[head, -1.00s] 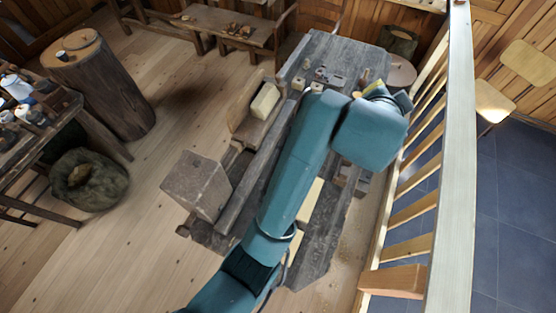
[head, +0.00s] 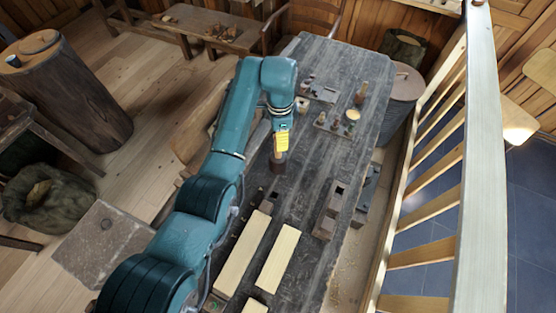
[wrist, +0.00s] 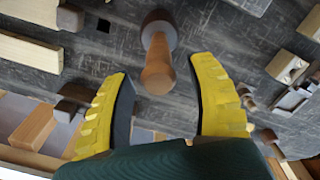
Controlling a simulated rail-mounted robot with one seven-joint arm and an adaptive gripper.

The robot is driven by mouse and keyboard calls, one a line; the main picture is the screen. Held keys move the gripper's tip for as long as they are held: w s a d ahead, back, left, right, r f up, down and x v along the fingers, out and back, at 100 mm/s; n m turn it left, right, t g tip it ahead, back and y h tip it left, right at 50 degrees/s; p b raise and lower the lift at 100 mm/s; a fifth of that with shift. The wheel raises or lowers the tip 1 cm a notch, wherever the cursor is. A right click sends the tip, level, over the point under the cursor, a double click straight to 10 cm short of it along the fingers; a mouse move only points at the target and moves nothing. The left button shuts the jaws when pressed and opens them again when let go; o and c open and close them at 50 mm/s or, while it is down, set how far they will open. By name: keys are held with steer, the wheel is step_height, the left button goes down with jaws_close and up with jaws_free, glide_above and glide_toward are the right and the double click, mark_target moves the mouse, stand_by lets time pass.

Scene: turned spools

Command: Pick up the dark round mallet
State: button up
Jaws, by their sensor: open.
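The mallet (wrist: 158,27) has a dark round head and a brown turned wooden handle. In the wrist view its head lies toward the top middle and the handle points down toward my gripper. My gripper (wrist: 161,72) is open, with one yellow ridged finger on each side of the handle's end; I see no clear contact. In the head view the mallet (head: 278,166) shows on the bench just below my gripper (head: 281,146), which covers part of the handle.
The grey workbench (head: 330,65) holds pale boards (head: 276,257) near its front and a dark wooden block (head: 332,208) to the right. A small tray (head: 336,127) with turned pieces stands farther back. A wooden railing (head: 462,150) runs along the right.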

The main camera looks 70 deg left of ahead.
mark_target(278, 153)
steer(key=f, duration=0.6)
steer(key=shift+s+f+b, duration=0.1)
steer(key=shift+s+b, duration=0.15)
steer(key=shift+b, duration=0.05)
jaws_close()
